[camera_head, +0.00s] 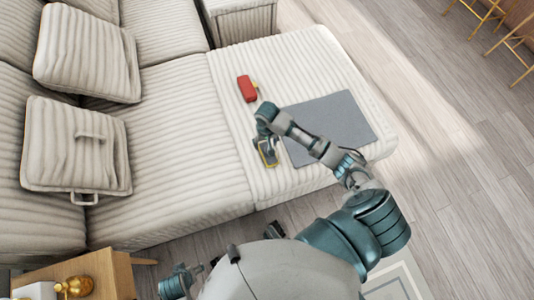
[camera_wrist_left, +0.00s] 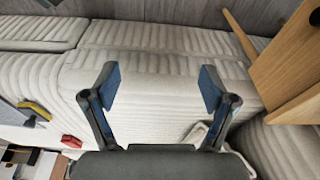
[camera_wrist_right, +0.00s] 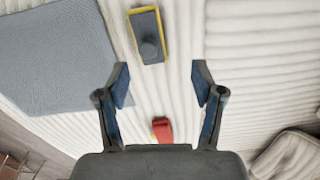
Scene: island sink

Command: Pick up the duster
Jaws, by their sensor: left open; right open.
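A grey block with a yellow edge and a round dark knob, which looks like the duster (camera_wrist_right: 150,21), lies flat on the striped sofa seat. In the head view the duster (camera_head: 268,155) is partly covered by my right gripper (camera_head: 263,138), which hangs over the seat there. In the right wrist view my right gripper (camera_wrist_right: 160,85) is open and empty, with the duster beyond its fingertips, apart from them. In the left wrist view my left gripper (camera_wrist_left: 157,85) is open and empty. The duster (camera_wrist_left: 34,111) shows there at the left, away from the fingers.
A red object (camera_head: 247,88) lies on the seat beyond the duster. A grey mat (camera_head: 345,118) lies to the right of the duster. Cushions (camera_head: 85,52) rest on the sofa's left side. A wooden table (camera_head: 95,272) stands at the lower left.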

